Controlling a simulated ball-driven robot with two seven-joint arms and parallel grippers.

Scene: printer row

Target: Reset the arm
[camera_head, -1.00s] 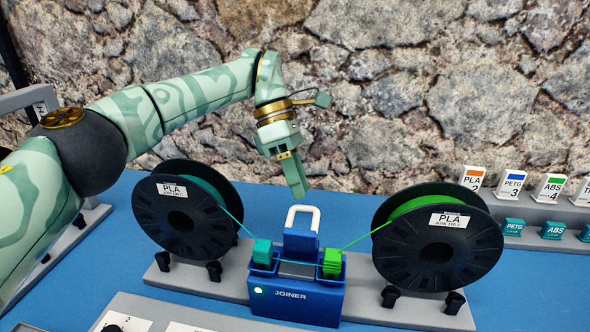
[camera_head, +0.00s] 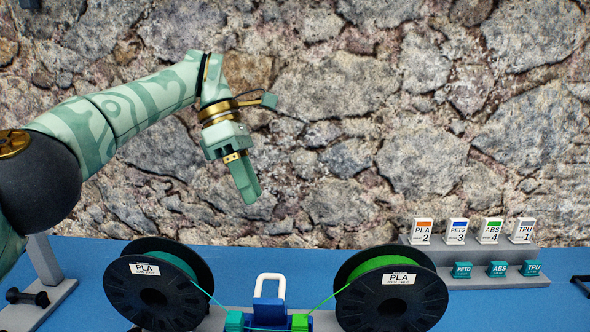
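My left arm reaches in from the left in the head view. Its gripper (camera_head: 245,182) hangs in front of the stone wall, above and a little left of the joiner, touching nothing. The fingers look close together and I see nothing between them, but from this side I cannot tell if they are fully shut. My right gripper is not in view.
The blue joiner (camera_head: 268,312) with its white handle (camera_head: 270,286) stands between a teal-filament spool (camera_head: 155,292) and a green-filament spool (camera_head: 392,296). Labelled tags and teal blocks sit on a grey stepped rack (camera_head: 470,270) at right.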

